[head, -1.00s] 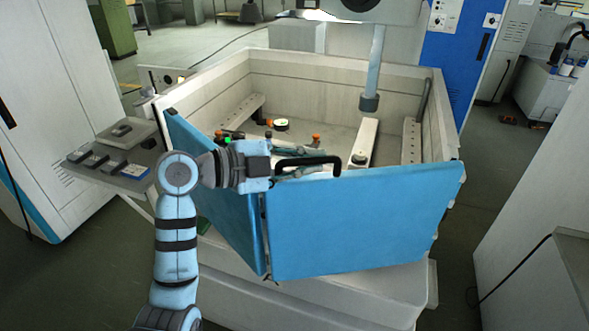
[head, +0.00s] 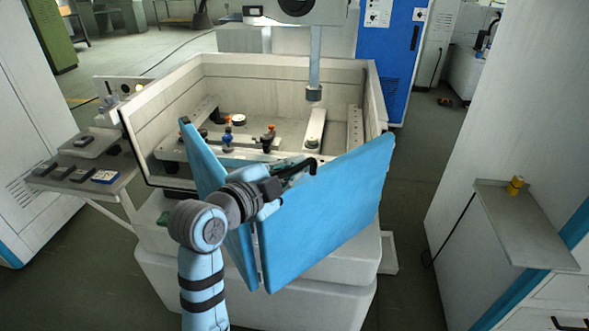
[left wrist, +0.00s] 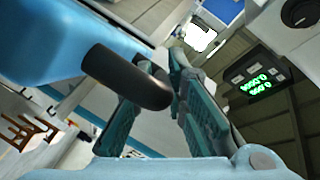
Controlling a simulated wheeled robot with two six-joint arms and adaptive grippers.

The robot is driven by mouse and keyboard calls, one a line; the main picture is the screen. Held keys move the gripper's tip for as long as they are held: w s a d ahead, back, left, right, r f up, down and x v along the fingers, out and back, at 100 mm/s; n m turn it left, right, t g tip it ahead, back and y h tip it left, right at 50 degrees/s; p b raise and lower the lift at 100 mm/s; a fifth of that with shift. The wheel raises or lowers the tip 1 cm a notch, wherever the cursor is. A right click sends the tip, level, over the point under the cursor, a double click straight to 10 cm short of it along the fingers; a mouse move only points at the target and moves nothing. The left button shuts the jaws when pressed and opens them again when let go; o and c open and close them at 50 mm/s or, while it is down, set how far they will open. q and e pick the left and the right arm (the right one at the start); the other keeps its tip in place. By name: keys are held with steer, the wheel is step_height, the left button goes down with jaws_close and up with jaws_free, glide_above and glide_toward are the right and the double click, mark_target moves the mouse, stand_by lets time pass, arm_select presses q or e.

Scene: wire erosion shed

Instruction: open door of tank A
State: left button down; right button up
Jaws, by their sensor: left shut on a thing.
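The tank (head: 155,115) is an open-topped pale box; I can read no letter on it. Its blue door has a left panel (head: 203,165) and a right panel (head: 330,215), meeting at an angle that juts towards me. The left panel's far edge stands apart from the tank's left front corner, leaving a gap. The right panel reaches the tank's right side. A black bar handle (head: 311,166) sits at the right panel's top edge; it also shows in the left wrist view (left wrist: 125,77). My left gripper (head: 292,178) is shut on this handle. My right gripper is not in view.
Inside the tank are clamps (head: 228,140) and rails. A grey side shelf (head: 75,175) with small devices stands left. A machine head column (head: 315,65) hangs over the tank. Floor is clear between.

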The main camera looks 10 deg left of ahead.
arm_select(q)
steer(key=shift+a, duration=0.1)
steer(key=c, duration=1.9)
jaws_free()
steer(key=shift+w, duration=0.1)
